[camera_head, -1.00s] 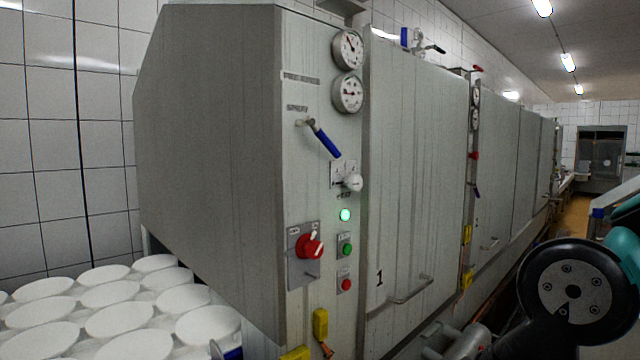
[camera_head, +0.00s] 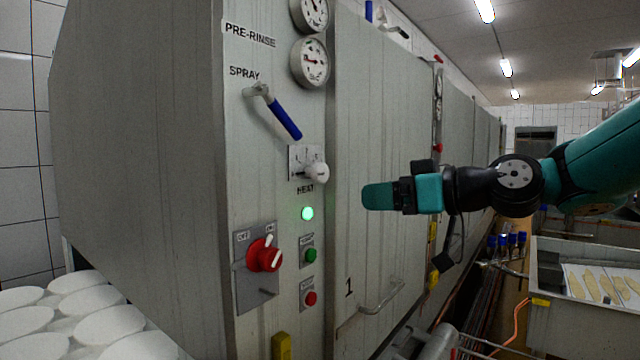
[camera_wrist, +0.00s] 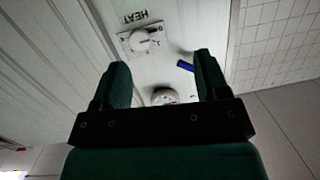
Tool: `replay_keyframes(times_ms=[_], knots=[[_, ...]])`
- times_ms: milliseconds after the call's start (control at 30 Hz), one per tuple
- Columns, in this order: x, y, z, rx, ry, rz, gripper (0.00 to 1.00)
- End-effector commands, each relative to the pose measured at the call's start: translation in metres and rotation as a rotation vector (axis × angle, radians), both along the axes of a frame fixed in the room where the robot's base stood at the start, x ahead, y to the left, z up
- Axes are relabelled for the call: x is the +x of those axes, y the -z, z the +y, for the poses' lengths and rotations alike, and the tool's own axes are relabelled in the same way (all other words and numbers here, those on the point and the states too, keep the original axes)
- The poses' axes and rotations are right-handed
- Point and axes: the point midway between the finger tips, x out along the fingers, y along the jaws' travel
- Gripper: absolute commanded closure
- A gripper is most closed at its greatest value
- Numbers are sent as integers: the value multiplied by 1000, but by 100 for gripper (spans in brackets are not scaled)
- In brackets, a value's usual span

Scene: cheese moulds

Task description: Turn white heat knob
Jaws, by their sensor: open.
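The white heat knob (camera_head: 316,172) sits on a small plate above the word HEAT on the grey machine's narrow control panel. In the wrist view the knob (camera_wrist: 143,41) and its plate appear near the top, beyond the fingertips. My gripper (camera_head: 378,196) is to the right of the knob in the head view, in front of door 1, apart from the knob. In the wrist view its two green fingers (camera_wrist: 160,75) are spread with nothing between them. One finger hides the other in the head view.
A blue-handled spray lever (camera_head: 280,117) is above the knob. A green lamp (camera_head: 307,213), a red switch (camera_head: 265,256), and green and red buttons are below. Gauges (camera_head: 311,62) are at the top. White moulds (camera_head: 105,325) stand lower left. A grey bin (camera_head: 575,300) is at right.

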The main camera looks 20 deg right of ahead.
Motion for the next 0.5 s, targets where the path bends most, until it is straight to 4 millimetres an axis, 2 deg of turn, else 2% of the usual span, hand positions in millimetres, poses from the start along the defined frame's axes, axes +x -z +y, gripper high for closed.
replay_keyframes(times_ms=[33, 100, 167, 367, 500], knots=[[6, -7, -19, 18, 35, -58, 32], [10, -18, -34, 33, 61, -119, 32], [13, -24, -40, 41, 73, -146, 32], [34, -30, -25, 46, 70, -155, 32], [60, -31, -5, 45, 70, -153, 32]])
